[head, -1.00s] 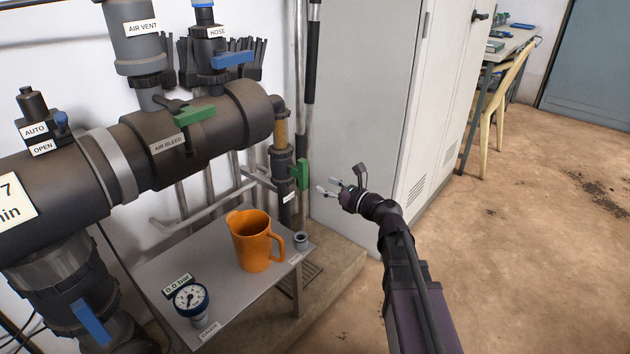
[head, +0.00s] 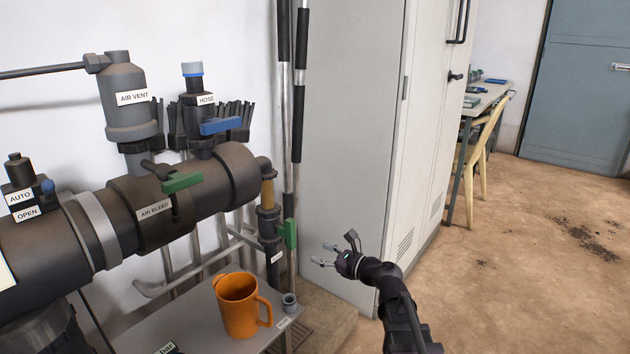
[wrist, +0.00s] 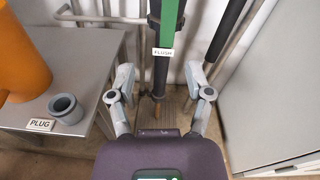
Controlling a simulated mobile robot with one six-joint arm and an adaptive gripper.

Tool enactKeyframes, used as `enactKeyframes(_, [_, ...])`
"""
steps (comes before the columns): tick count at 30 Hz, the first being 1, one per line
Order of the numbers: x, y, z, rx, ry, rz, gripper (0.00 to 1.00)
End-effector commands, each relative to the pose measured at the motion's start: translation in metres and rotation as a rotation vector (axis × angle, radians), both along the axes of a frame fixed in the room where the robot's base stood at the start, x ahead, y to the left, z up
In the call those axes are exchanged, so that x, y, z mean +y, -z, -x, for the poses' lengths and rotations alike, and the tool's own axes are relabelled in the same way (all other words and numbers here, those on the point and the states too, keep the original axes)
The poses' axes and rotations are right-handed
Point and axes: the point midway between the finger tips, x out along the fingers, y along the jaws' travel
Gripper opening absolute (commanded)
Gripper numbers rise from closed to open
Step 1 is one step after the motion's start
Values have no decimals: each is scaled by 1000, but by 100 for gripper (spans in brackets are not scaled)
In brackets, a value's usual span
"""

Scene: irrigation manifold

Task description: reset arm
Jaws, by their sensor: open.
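My gripper (head: 331,256) is open and empty, held in the air right of the pipe manifold and in front of the grey cabinet. In the wrist view its two fingers (wrist: 160,97) stand apart, with a vertical pipe labelled FLUSH and its green handle (wrist: 168,25) showing beyond the gap. Nothing is between the fingers. The green flush handle (head: 289,234) also shows in the head view, left of my gripper and apart from it.
An orange jug (head: 238,308) and a grey plug (head: 289,303) stand on a metal shelf (head: 180,325) left of my gripper. The tall cabinet (head: 350,130) is close behind it. Open floor (head: 500,290) lies to the right. A table and chair (head: 484,160) stand farther back.

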Motion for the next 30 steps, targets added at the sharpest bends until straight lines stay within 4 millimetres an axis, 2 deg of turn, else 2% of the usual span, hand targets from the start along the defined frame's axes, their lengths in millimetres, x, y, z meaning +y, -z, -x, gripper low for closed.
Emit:
enactKeyframes(8, [3, 22, 34, -205, -172, 435, 66])
enactKeyframes(14, [-8, 46, 64, -367, -378, 784, 66])
enactKeyframes(21, [-37, 68, 100, -529, -691, 1146, 66])
enactKeyframes(30, [-89, 80, 142, -657, -1150, 1462, 66])
